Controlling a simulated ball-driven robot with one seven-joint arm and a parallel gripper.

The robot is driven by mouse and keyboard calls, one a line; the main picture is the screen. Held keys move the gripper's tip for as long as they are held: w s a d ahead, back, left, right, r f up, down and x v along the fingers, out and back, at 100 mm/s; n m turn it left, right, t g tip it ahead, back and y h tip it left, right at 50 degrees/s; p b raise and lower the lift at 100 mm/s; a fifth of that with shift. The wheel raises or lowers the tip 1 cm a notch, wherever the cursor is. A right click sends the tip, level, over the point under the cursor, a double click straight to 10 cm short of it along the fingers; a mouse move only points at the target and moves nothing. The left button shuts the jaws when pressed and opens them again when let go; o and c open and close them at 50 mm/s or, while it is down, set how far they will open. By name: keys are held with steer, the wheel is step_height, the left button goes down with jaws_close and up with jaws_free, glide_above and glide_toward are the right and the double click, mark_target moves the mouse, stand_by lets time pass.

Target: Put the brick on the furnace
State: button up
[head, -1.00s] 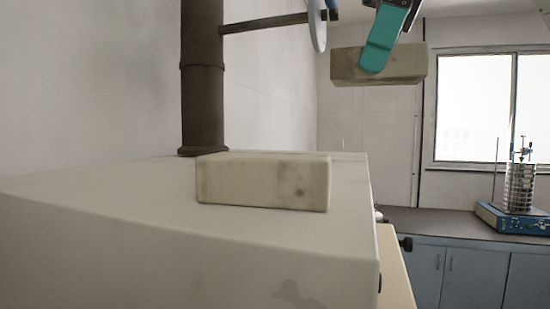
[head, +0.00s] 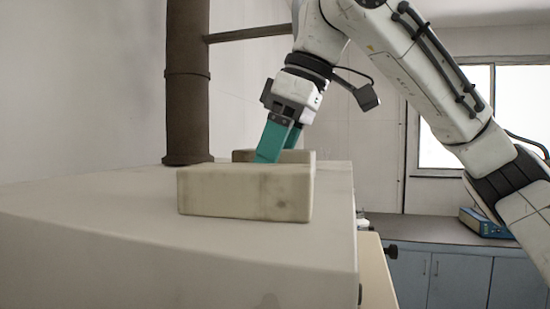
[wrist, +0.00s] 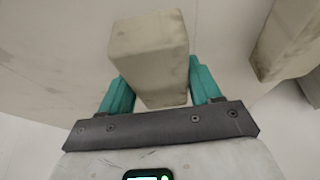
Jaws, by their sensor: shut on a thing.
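The furnace (head: 100,235) is a large pale box with a broad top, filling the lower left of the head view. My gripper (head: 281,147) is over its top, pointing down, with teal fingers. It is shut on a pale brick (head: 242,155), seen behind another brick in the head view. In the wrist view the held brick (wrist: 148,50) sits between the two fingers. Its lower part is hidden in the head view, so I cannot tell whether it touches the furnace top.
Another pale, stained brick (head: 235,195) lies on the furnace top, in front of the held one. A dark brown pipe (head: 187,90) rises behind, to the left. A blue-based device (head: 485,222) stands on the far counter.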

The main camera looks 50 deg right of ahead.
steer(key=shift+f, duration=0.25)
steer(key=shift+f, duration=0.15)
steer(key=o, duration=1.3)
steer(key=shift+c, duration=0.2)
steer(key=shift+r, duration=0.25)
steer(key=shift+s+a+r, duration=0.1)
steer(key=shift+s+r, duration=0.05)
steer(key=shift+r, duration=0.15)
steer(key=b+v, duration=0.1)
steer(key=v, duration=1)
steer(key=shift+s+d, duration=0.15)
steer(key=shift+d, duration=0.05)
